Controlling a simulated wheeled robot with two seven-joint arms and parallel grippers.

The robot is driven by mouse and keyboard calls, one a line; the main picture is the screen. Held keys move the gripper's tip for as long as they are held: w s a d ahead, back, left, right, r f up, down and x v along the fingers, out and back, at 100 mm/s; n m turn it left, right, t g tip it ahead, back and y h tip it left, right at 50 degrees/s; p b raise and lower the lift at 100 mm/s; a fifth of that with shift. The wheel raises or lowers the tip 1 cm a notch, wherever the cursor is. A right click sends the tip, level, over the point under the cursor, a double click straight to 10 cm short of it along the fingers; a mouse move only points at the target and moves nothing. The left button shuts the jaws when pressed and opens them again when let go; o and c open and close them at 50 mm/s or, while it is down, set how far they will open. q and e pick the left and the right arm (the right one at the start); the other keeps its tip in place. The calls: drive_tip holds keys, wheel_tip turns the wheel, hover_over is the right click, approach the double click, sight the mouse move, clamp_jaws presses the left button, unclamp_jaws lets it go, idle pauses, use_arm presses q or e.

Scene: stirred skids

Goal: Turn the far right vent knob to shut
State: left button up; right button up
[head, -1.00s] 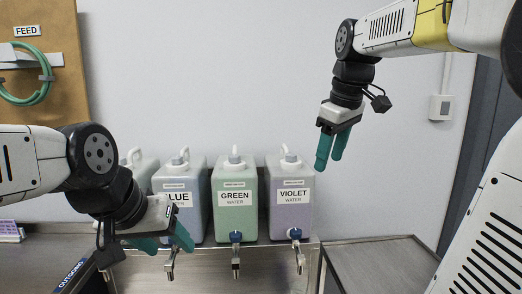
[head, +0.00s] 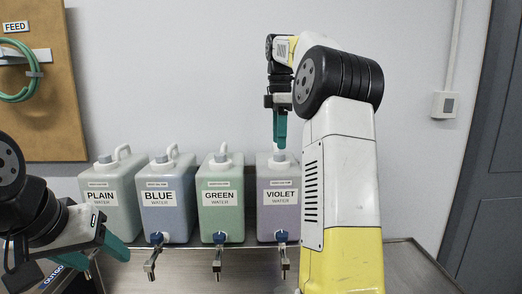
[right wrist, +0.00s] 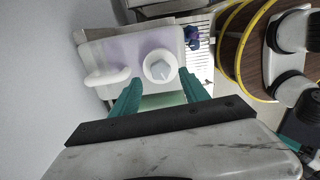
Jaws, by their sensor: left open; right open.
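The violet water jug (head: 278,195) stands at the right end of the row of jugs. Its vent knob (right wrist: 160,71) is a small grey piece on the round white cap, seen from above in the right wrist view. My right gripper (head: 279,132) points down over this jug's top; it also shows in the right wrist view (right wrist: 160,94). Its teal fingers are apart and empty, with the knob in line with the gap between them. I cannot tell how far above the knob the fingertips are. My left gripper (head: 96,254) is open and empty at the lower left, in front of the plain jug.
The plain (head: 112,200), blue (head: 167,200) and green (head: 220,200) jugs stand left of the violet one, with metal taps in front. The violet jug's white handle (right wrist: 107,77) is beside its cap. The wall (head: 200,70) above the jugs is clear.

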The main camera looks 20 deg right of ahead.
sight(279, 153)
drive_tip(key=shift+f, duration=2.05)
clamp_jaws()
